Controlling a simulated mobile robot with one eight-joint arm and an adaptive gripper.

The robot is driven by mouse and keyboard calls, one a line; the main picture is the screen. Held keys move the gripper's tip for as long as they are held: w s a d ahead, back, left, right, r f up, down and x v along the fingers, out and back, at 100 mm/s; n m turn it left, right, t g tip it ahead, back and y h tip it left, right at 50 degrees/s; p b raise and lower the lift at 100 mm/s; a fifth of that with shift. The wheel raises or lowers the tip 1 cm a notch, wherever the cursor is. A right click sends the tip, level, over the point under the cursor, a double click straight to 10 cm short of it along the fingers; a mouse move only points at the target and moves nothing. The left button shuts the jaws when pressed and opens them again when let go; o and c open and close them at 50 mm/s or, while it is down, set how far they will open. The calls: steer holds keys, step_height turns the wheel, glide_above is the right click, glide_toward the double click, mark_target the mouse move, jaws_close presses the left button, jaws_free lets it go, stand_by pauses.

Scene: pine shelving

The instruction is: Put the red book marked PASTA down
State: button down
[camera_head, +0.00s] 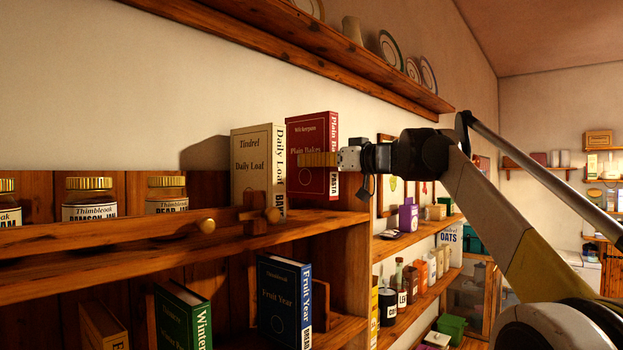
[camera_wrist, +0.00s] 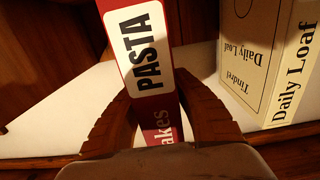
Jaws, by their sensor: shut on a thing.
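The red book marked PASTA (camera_head: 312,133) is upright at the right end of the upper shelf, its front reading "Plain Bakes". In the wrist view its spine with the white PASTA label (camera_wrist: 146,50) stands between my two brown fingers. My gripper (camera_head: 318,159) comes in from the right and is shut on this book. Part of the cover is hidden behind the fingers. I cannot tell whether the book's bottom edge touches the shelf.
The cream Daily Loaf book (camera_head: 252,165) stands just left of the red book; it also shows in the wrist view (camera_wrist: 262,45). Several jars (camera_head: 89,205) stand further left. A wooden rail with a round knob (camera_head: 206,226) crosses in front. The Fruit Year book (camera_head: 278,300) is below.

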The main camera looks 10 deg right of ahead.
mark_target(311, 177)
steer(key=f, duration=0.3)
steer(key=shift+w+a+f, duration=0.1)
steer(key=shift+a+f, duration=0.15)
steer(key=shift+a, duration=0.05)
steer(key=shift+d+f, duration=0.2)
steer(key=shift+a+f, duration=0.1)
steer(key=shift+f, duration=0.05)
steer(key=c, duration=1.2)
jaws_free()
steer(key=shift+o, duration=0.2)
steer(key=b+v, duration=0.1)
steer(key=v, duration=0.5)
steer(key=b+v, duration=0.1)
steer(key=v, duration=0.5)
steer(key=shift+r, duration=0.2)
